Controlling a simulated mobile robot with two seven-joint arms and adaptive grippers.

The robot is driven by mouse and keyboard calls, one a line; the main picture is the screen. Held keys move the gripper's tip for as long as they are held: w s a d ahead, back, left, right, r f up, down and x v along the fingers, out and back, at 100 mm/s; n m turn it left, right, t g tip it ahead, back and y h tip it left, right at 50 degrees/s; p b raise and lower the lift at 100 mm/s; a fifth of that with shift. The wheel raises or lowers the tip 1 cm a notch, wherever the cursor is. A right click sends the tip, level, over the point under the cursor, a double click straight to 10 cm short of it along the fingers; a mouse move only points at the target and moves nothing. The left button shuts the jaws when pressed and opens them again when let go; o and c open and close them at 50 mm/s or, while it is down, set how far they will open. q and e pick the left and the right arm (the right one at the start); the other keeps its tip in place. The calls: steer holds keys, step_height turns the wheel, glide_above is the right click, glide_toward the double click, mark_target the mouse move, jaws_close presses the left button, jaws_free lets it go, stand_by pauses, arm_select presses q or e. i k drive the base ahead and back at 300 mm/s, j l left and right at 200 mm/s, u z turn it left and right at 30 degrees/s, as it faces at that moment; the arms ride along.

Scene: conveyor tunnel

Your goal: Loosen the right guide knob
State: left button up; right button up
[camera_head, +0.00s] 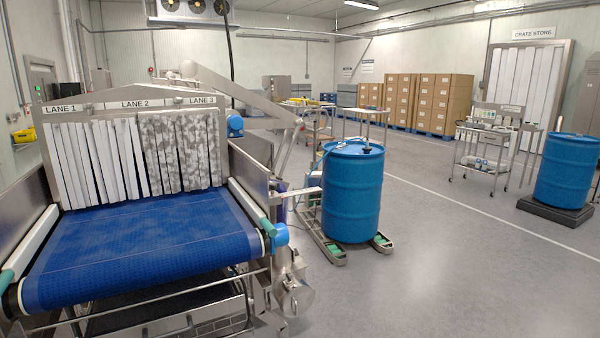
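The conveyor's blue belt (145,235) runs out of a tunnel hung with strip curtains. A pale right guide rail (248,206) lies along the belt's right side. At its near end is a teal knob-like piece (267,227), close to a blue round housing (281,236) at the belt's front right corner. A matching left guide rail (35,244) ends in another teal piece (6,279) at the left picture edge. I cannot tell whether the right knob is tight or loose. Neither of my grippers is in view.
A blue drum (352,195) stands on a low wheeled frame right of the conveyor. A second drum (566,180) stands on a dark base at far right. A steel trolley (487,150) and stacked cartons (445,105) are behind. The grey floor (450,270) at front right is clear.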

mark_target(272, 185)
steer(key=i+l+z, duration=0.1)
steer(key=i+z, duration=0.85)
steer(key=z, duration=0.2)
steer(key=i+l+u, duration=0.15)
steer(key=i+u, duration=0.3)
steer(key=i+l+u, duration=0.3)
steer(key=i+u, duration=0.15)
steer(key=i+l+u, duration=0.1)
steer(key=u, duration=0.35)
steer(key=i+l+u, duration=0.25)
steer(key=u, duration=0.25)
steer(key=i+l+u, duration=0.15)
steer(key=u, duration=0.3)
steer(key=l+u, duration=0.5)
steer(key=i+l+u, duration=0.1)
steer(key=u, duration=0.35)
steer(key=l, duration=0.1)
